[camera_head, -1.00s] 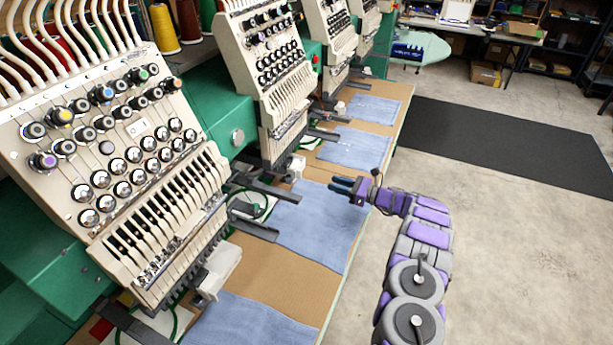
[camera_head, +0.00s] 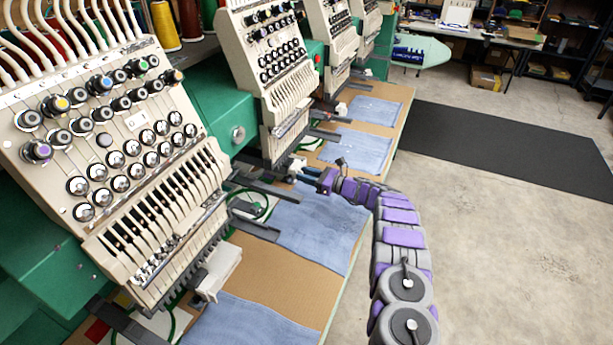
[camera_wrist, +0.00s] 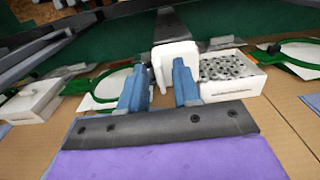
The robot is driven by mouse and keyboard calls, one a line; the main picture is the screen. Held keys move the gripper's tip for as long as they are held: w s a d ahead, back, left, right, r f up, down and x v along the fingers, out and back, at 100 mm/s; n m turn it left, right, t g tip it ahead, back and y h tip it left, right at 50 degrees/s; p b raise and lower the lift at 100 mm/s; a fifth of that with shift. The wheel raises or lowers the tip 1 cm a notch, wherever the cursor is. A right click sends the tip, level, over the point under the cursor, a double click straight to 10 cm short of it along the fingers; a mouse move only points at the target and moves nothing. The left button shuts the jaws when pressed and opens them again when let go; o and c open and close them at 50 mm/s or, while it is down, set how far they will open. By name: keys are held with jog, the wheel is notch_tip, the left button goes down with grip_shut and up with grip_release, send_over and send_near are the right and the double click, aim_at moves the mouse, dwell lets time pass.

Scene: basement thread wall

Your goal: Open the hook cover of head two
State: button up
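The second embroidery head (camera_head: 262,60) stands behind the nearest one, with a small white block-like hook cover (camera_head: 296,165) under its needle area. In the wrist view the white cover (camera_wrist: 175,57) is just ahead of my fingers, under a dark arm. I cannot tell whether it has swung at all. My gripper (camera_head: 306,172) is at the table side of this cover. In the wrist view my gripper (camera_wrist: 159,68) has two blue fingers set apart, with nothing clearly held. The right finger overlaps the cover's front; contact is unclear.
A white box of bobbins (camera_wrist: 230,75) lies right of the cover. Green hoops (camera_wrist: 110,90) flank it on both sides. Dark hoop arms (camera_head: 265,188) jut over the table. Blue cloths (camera_head: 318,225) lie on the brown tabletop (camera_head: 262,267). Open floor (camera_head: 490,235) is at right.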

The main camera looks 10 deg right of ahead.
jog(key=shift+d, duration=0.1)
grip_shut()
dwell(1.2)
